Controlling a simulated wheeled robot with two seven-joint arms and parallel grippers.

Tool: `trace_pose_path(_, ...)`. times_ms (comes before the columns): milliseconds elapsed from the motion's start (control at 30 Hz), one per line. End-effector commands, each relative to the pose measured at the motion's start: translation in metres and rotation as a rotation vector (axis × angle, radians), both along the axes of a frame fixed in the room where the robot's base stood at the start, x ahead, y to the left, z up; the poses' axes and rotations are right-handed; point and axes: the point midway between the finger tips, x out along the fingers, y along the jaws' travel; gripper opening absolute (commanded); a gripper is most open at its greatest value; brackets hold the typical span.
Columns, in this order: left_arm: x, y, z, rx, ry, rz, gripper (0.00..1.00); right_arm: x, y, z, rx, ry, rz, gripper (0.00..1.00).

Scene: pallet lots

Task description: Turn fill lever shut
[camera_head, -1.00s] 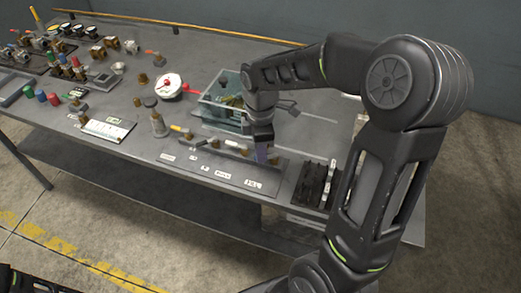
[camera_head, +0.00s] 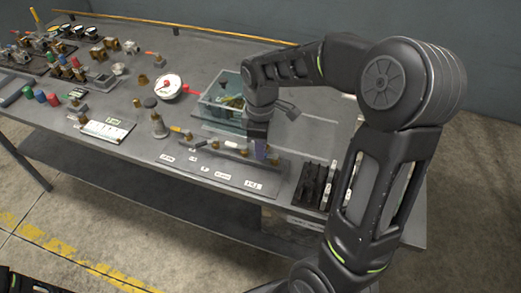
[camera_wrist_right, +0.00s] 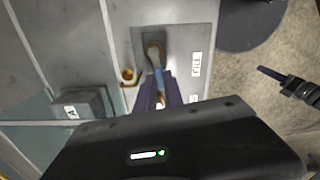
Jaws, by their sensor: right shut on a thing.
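A clear bin (camera_head: 214,108) stands just behind my right gripper. A black rack (camera_head: 313,183) is to its right, near the table's front edge. The table's back right is bare.

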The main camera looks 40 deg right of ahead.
Motion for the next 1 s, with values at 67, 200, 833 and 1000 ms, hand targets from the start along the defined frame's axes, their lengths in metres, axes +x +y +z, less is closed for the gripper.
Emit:
trace_pose_path(67,0.0001,0.0000,-0.0013,-0.001,0.000,0.000,0.34,0.0019,-0.0016,-0.0001,-0.001,-0.002,-0.048,0.00)
trace_pose_path(200,0.0003,-0.0001,-0.0022,-0.001,-0.001,-0.001,0.34,0.0041,-0.0039,0.0002,-0.001,-0.002,-0.122,0.00)
trace_pose_path(833,0.0005,-0.0002,-0.0027,-0.001,-0.001,-0.001,0.34,0.0055,-0.0063,0.0007,-0.002,-0.003,-0.189,0.15)
trace_pose_path(1000,0.0005,-0.0001,-0.0027,-0.001,-0.001,-0.001,0.34,0.0052,-0.0061,0.0005,-0.001,-0.002,-0.188,0.28)
